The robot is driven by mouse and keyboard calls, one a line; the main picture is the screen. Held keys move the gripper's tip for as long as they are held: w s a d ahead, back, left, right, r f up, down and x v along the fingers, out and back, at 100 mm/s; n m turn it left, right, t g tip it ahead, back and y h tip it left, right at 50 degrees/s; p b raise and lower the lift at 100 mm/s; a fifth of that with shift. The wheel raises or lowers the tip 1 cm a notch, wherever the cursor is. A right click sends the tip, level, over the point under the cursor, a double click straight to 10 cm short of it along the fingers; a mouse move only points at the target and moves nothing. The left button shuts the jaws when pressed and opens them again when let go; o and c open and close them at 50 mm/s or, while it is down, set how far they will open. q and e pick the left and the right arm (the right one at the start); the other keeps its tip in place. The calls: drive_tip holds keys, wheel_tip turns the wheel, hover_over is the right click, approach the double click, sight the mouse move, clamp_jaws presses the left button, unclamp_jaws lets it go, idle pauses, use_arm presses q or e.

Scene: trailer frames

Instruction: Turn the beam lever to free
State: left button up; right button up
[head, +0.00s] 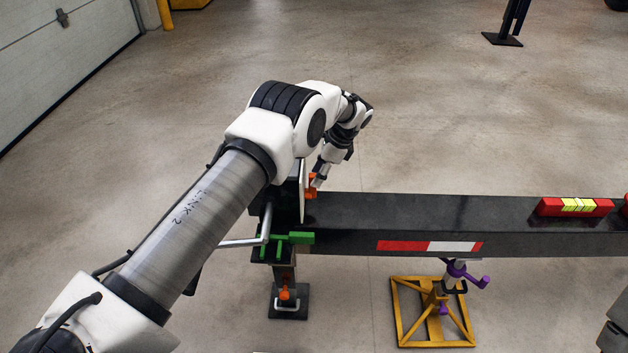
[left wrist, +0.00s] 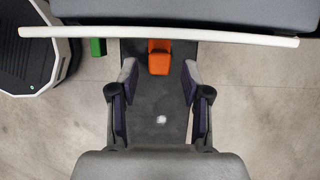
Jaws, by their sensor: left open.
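The black beam (head: 350,215) runs across the head view, with a red and white marking on its front face. A small orange part (head: 311,190) sits near its left end; I cannot tell for sure that this is the lever. In the left wrist view an orange block (left wrist: 159,57) lies just ahead of the fingertips, roughly centred between them. My left gripper (head: 317,184) is beside the orange part at the beam's left end. In the left wrist view my left gripper (left wrist: 160,78) is open, with nothing between its fingers. My right gripper is not seen.
A green bracket (head: 300,238) is at the beam's left end; a white bar (left wrist: 220,36) crosses the left wrist view beyond the orange block. A yellow stand (head: 400,310) with a purple handle (head: 466,272) is under the beam. A red block (head: 550,207) rests on top at right.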

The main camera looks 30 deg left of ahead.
use_arm(q)
drive_tip(key=v, duration=0.8)
drive_tip(key=shift+r, duration=0.35)
